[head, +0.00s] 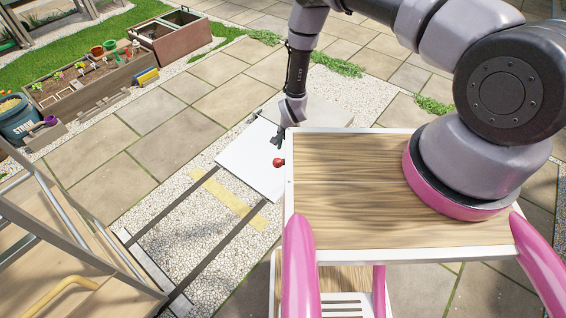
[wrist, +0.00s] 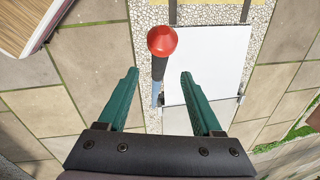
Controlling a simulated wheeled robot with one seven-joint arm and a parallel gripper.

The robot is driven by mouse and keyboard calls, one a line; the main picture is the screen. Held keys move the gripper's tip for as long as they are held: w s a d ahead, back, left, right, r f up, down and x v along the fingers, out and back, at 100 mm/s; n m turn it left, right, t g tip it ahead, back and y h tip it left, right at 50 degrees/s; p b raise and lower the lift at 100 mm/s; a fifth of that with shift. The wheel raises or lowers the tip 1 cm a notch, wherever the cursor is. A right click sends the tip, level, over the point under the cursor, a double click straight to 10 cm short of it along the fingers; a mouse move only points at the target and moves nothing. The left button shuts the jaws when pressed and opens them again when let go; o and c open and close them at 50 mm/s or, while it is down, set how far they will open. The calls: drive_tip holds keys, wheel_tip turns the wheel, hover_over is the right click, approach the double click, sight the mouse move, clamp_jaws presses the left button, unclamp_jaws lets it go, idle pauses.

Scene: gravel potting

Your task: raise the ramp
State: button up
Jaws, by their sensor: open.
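The ramp is a white panel (head: 250,165) at the middle of the head view, lying about flat beside two dark rails. In the wrist view its white surface (wrist: 210,60) has a seam across it and small dark fittings at the seam's right end. A red knob (wrist: 162,40) tops a blue-grey lever (wrist: 158,72) along the panel's left side; the knob (head: 278,162) also shows in the head view. My gripper (wrist: 159,72) is open and empty. Its two green fingers point toward the knob, with the lever between them in the picture; I see no contact.
Dark rails (head: 175,205) cross pale gravel, with a yellow strip (head: 228,193) across them. A wooden frame structure stands at the lower left. A planter box (head: 95,85) and a straw bin (head: 18,120) are at the upper left. Paving between is clear.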

sight(283, 160)
drive_tip(key=f, duration=0.6)
drive_tip(key=w+a+f, duration=0.1)
drive_tip(key=f, duration=0.2)
drive_tip(key=shift+f, duration=0.15)
clamp_jaws()
idle(1.1)
